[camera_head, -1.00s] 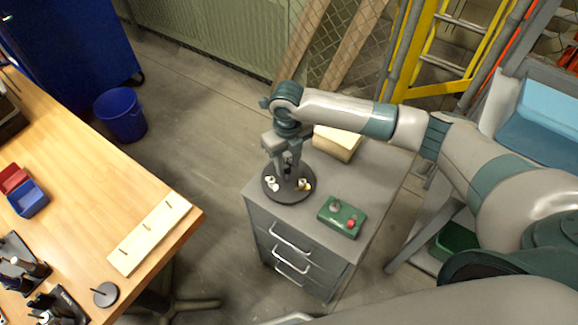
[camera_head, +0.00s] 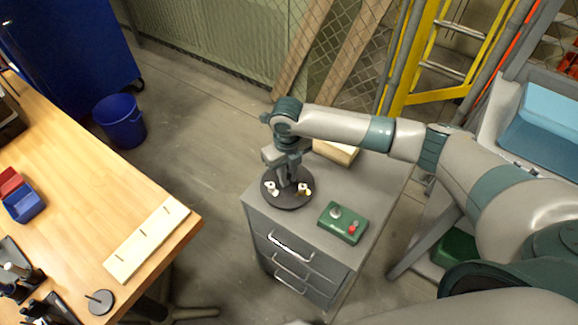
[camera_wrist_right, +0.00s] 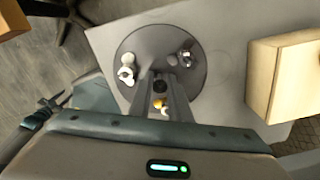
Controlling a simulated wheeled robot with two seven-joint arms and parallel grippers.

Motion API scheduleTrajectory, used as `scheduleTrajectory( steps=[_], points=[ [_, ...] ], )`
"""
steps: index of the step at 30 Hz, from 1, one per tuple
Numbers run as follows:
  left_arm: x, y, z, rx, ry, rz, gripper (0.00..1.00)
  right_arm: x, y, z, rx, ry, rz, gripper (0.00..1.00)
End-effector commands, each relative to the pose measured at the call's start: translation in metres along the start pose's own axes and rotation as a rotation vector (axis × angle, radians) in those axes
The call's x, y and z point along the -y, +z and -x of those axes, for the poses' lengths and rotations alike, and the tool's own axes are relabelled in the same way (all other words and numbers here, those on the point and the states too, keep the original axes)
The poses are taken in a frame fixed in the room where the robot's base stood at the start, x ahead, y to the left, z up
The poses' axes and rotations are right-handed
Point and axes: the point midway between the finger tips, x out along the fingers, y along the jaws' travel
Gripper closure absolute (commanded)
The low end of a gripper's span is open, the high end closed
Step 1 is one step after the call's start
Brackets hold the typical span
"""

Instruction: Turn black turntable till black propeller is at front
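The black turntable (camera_head: 287,204) is a round dark disc on the grey cabinet; it also shows in the right wrist view (camera_wrist_right: 143,40). A white piece (camera_head: 270,187) sits at its left. A white and yellow piece (camera_head: 305,190) sits at its right. A grey metallic piece (camera_wrist_right: 187,54) shows on the disc in the wrist view. My right gripper (camera_head: 287,182) points down over the disc's middle. In the wrist view a small black part (camera_wrist_right: 160,87) shows between its fingers; I cannot tell whether it is the propeller or whether they grip it. My left gripper is not in view.
A green control box (camera_head: 343,222) with a red button stands on the cabinet in front of the turntable, to the right.

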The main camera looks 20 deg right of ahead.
Motion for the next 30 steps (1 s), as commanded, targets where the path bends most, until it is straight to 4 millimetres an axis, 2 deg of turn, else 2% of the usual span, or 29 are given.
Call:
scheduleTrajectory(
  steps=[5, 15, 26, 30],
  points=[
    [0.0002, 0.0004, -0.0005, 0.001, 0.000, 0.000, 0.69, 0.0003, 0.0003, 0.0002, 0.001, -0.001, 0.027, 1.00],
    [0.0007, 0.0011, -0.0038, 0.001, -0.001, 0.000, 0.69, 0.0000, 0.0002, -0.0001, 0.001, -0.001, 0.286, 1.00],
    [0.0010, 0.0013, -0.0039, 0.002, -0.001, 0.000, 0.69, 0.0000, 0.0001, 0.0001, 0.000, 0.000, 0.310, 1.00],
    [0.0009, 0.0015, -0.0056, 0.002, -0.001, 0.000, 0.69, 0.0005, 0.0006, 0.0003, 0.001, -0.001, 0.387, 1.00]
  ],
)
